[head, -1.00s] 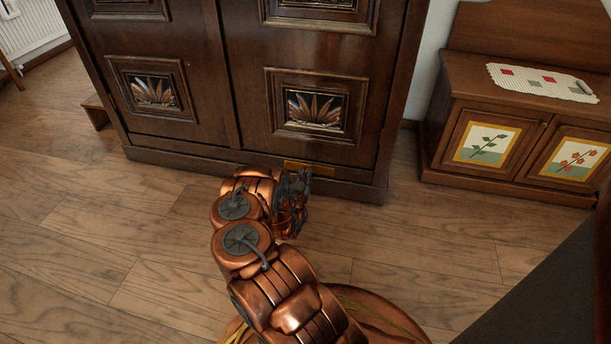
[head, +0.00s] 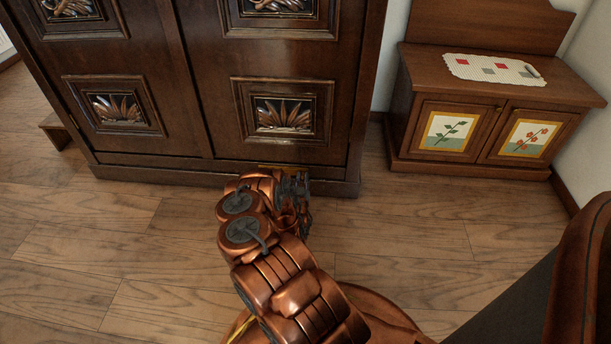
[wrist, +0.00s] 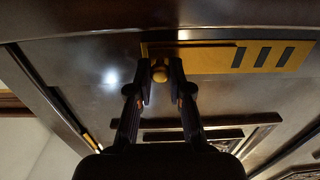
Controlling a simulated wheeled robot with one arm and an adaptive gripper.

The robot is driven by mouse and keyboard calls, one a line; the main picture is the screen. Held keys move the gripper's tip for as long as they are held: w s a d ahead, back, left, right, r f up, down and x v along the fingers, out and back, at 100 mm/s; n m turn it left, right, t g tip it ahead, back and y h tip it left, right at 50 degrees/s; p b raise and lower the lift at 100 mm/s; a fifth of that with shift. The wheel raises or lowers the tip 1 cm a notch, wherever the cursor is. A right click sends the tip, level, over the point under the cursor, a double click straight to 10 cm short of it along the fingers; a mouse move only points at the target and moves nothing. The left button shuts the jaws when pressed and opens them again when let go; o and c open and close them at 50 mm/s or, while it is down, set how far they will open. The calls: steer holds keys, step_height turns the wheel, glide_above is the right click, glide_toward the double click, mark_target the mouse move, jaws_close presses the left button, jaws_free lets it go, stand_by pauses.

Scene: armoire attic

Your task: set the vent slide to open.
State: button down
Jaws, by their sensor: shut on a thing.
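The vent slide is on a brass plate (wrist: 230,58) low on the dark armoire (head: 210,165). In the wrist view several dark slots show at the plate's right part, and a plain brass strip lies at its left. A round brass knob (wrist: 159,74) stands out near the plate's left end. My gripper (wrist: 160,88) is shut on this knob, one finger on each side. In the head view my gripper (head: 298,190) is at the armoire's bottom edge, and my arm hides the knob and most of the plate.
A low wooden cabinet (head: 489,115) with flower panels and a cloth (head: 495,69) on top stands to the right. A small wooden step (head: 54,132) is at the armoire's left. The wooden floor (head: 400,225) in front is clear.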

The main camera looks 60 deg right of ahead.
steer(key=shift+s+d, duration=0.15)
steer(key=shift+s, duration=0.05)
steer(key=c, duration=1.1)
jaws_free()
steer(key=shift+v, duration=6.05)
